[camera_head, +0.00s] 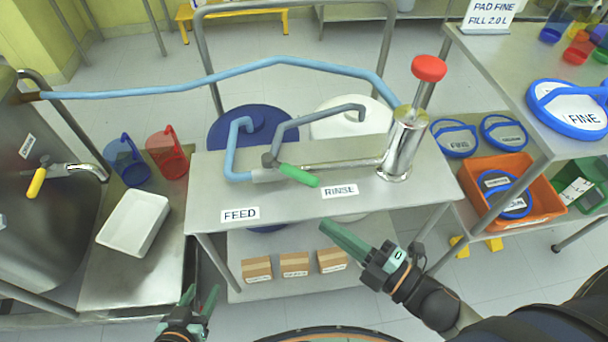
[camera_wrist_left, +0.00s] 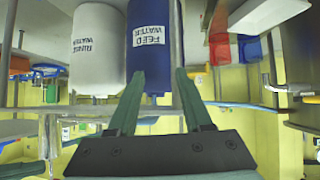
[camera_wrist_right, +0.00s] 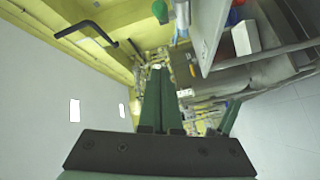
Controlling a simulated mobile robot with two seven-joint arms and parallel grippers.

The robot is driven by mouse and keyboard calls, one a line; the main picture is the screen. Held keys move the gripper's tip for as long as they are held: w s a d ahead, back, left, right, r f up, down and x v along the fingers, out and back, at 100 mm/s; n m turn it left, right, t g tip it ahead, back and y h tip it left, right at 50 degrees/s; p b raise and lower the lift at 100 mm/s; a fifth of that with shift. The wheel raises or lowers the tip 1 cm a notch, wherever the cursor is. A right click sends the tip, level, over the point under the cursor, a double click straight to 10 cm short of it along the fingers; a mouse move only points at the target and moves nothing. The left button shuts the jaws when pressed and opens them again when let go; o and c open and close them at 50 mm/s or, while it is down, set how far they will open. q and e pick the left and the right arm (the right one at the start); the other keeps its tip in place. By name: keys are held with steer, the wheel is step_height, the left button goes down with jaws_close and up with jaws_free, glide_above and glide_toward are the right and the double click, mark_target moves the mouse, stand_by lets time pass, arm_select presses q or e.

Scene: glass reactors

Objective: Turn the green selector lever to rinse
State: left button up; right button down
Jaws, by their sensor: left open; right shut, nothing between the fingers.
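The green selector lever (camera_head: 299,175) sits on a valve on the steel bench (camera_head: 270,205). Its handle slants right and toward the front, its tip near the RINSE label (camera_head: 340,191). The FEED label (camera_head: 240,214) lies further left. My right gripper (camera_head: 345,240) is shut and empty, in front of the bench edge below the RINSE label, apart from the lever. It also shows shut in the right wrist view (camera_wrist_right: 160,75). My left gripper (camera_head: 201,296) is open and empty, low in front of the bench. It also shows open in the left wrist view (camera_wrist_left: 158,75).
A blue pipe (camera_head: 238,150) and a grey pipe (camera_head: 320,117) rise behind the lever. A steel pump with a red knob (camera_head: 429,68) stands right. Boxes (camera_head: 295,265) sit on the lower shelf.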

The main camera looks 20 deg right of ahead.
mark_target(290, 171)
steer(key=w+a, duration=0.1)
steer(key=w, duration=0.2)
steer(key=w+a+n+h+p, duration=0.1)
steer(key=w, duration=0.3)
steer(key=w+a+f+n, duration=0.1)
steer(key=w, duration=0.2)
steer(key=shift+w+f+p, duration=0.1)
steer(key=shift+w+p, duration=0.05)
steer(key=shift+p, duration=0.25)
arm_select(q)
steer(key=shift+s+a+f+g, duration=0.15)
steer(key=shift+s+g, duration=0.1)
steer(key=shift+s, duration=0.2)
steer(key=shift+s+a+g, duration=0.1)
steer(key=shift+s+g, duration=0.15)
steer(key=shift+s, duration=0.2)
arm_select(e)
steer(key=shift+w+d, duration=0.15)
arm_select(q)
steer(key=shift+d+n, duration=0.3)
arm_select(e)
steer(key=shift+w+d+n, duration=0.15)
steer(key=shift+d+n, duration=0.1)
steer(key=shift+n, duration=0.05)
